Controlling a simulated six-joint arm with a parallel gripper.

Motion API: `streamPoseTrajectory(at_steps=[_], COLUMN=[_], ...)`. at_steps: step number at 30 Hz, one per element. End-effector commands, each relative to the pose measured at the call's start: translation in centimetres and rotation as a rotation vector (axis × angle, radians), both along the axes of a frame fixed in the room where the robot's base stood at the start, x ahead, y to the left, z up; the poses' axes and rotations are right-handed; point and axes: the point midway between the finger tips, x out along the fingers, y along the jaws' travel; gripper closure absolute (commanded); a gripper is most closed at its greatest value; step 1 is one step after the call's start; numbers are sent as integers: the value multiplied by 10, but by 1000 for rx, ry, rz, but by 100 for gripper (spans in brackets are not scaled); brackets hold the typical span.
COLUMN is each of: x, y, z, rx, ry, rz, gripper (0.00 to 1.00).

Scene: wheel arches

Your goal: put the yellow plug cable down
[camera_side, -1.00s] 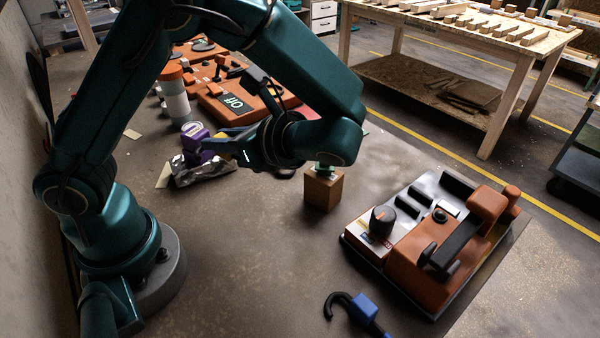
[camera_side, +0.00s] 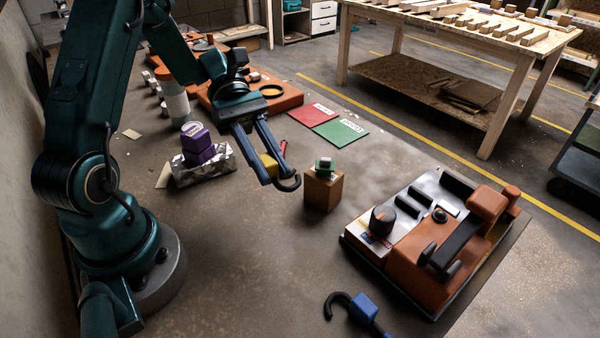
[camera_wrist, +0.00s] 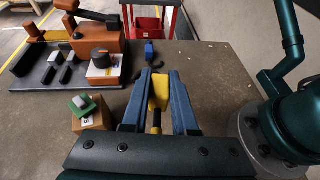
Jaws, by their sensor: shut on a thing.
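My gripper (camera_side: 270,160) is shut on the yellow plug cable (camera_side: 269,165), with the yellow block between its two blue fingers. A dark curved cable end (camera_side: 289,184) sticks out past the fingertips. In the wrist view the yellow plug cable (camera_wrist: 159,92) shows between the fingers of my gripper (camera_wrist: 158,88). The gripper is above the table, left of a small wooden block in the side view. I cannot tell how high above the table it is.
A wooden block (camera_side: 323,190) with a green piece on top stands right of the gripper. An orange and black device (camera_side: 425,262) is at right. A blue plug cable (camera_side: 362,309) lies in front. A purple object (camera_side: 198,147) sits on foil. Red and green mats (camera_side: 340,131) lie behind.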

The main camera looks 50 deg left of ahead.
Motion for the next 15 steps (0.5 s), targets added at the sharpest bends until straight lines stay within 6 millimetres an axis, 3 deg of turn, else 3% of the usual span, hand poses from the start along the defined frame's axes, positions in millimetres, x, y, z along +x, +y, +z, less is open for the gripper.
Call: streamPoseTrajectory(at_steps=[3,6,15], x=[7,9,3], y=[8,4,-58], z=[-1,-5,-41], rx=[-1,-4,-4], ry=[1,1,7], rz=[95,123,114], gripper=[100,100,100])
